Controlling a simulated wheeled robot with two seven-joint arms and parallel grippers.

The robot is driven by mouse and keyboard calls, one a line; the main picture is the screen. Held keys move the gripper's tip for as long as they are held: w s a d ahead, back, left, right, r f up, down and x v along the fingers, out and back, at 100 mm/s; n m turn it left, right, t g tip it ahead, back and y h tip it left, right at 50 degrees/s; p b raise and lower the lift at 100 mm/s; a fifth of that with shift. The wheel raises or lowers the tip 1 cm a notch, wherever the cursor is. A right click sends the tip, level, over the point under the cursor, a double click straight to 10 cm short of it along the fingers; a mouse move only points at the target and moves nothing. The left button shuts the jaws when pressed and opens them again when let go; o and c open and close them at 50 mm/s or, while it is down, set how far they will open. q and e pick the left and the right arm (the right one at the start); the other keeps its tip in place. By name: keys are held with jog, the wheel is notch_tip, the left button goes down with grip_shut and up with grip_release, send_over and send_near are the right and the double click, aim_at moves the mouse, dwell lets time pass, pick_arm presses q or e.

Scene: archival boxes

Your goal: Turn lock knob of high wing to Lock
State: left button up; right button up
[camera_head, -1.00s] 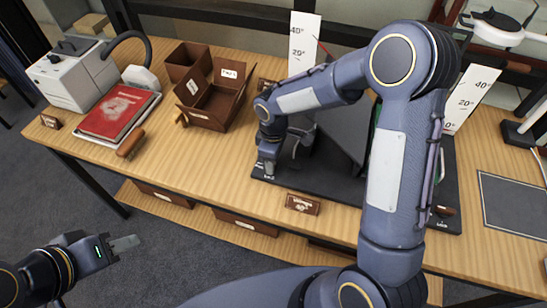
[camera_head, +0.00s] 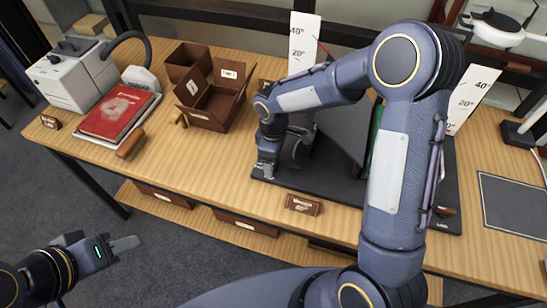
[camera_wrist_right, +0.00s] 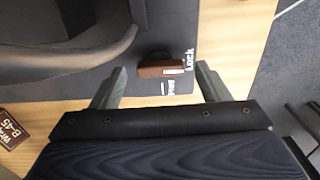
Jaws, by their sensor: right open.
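In the right wrist view a brown lock knob (camera_wrist_right: 160,68) sits on a dark base plate (camera_wrist_right: 100,88), with its long side lying across the picture. The word Lock is printed just right of it, and a smaller label, too blurred to read, is below it. My right gripper (camera_wrist_right: 160,85) is open, with one finger on each side of the knob and visible gaps. In the head view my right gripper (camera_head: 268,168) is low at the plate's front left corner and hides this knob. My left gripper (camera_head: 125,243) hangs off the table at lower left, its jaw gap unclear.
A dark wing panel (camera_head: 345,130) stands on the base, partly behind my right arm. A brown sign (camera_head: 302,204) stands in front. Another brown knob (camera_head: 443,210) is at the base's right. A brown box (camera_head: 215,100) and red book (camera_head: 118,110) lie left.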

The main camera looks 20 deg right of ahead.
notch_tip(320, 180, up, 7)
jog(key=shift+r, duration=0.1)
dwell(0.7)
